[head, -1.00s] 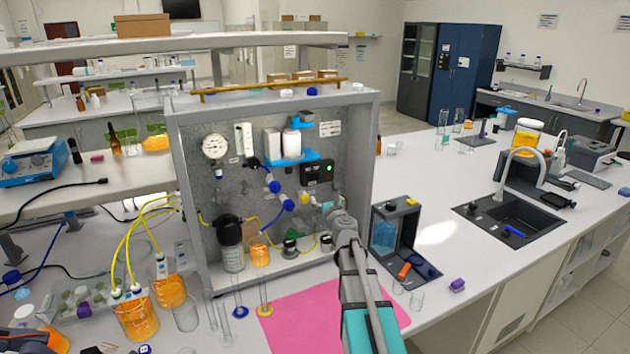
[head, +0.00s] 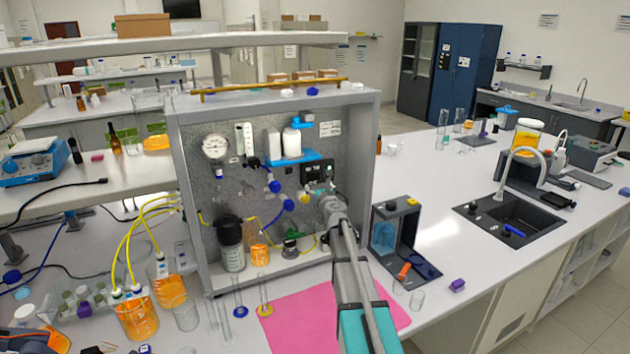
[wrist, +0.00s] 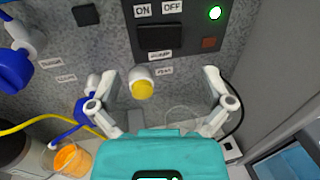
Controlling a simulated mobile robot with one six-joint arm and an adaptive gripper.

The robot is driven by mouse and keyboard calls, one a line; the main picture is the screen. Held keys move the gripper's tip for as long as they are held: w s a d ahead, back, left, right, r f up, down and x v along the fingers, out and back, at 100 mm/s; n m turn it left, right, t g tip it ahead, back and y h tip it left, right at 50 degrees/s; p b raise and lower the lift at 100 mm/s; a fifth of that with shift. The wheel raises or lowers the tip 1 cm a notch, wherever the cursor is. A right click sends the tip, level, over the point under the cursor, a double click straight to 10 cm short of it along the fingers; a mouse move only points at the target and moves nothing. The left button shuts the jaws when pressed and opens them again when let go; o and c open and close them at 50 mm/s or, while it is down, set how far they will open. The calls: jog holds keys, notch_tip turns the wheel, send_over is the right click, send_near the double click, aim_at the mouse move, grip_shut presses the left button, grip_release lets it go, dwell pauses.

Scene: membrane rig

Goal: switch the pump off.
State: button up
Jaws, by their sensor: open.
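The black pump panel (wrist: 185,28) is on the back wall of the rig, at the top of the wrist view. It carries ON and OFF labels above a wide black switch (wrist: 160,37). A lamp (wrist: 214,12) at its upper right glows green, and a dull red square (wrist: 208,43) sits below the lamp. My gripper (wrist: 162,84) is open and empty below the panel, its fingers spread apart. A yellow-ended white fitting (wrist: 141,87) shows between the fingers. In the head view my gripper (head: 324,192) is in front of the panel (head: 315,170) and hides part of it.
Blue valves (wrist: 14,68) and tubing are at the left of the wrist view. A beaker of orange liquid (wrist: 70,158) stands low left. The rig's grey side wall (head: 362,150) is close on the right. A pink mat (head: 290,318) lies in front.

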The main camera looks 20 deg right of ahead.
aim_at(314, 178)
jog(key=shift+w+d, duration=0.25)
jog(key=shift+w, duration=1.15)
jog(key=shift+w+d, duration=0.2)
jog(key=shift+w, duration=1.15)
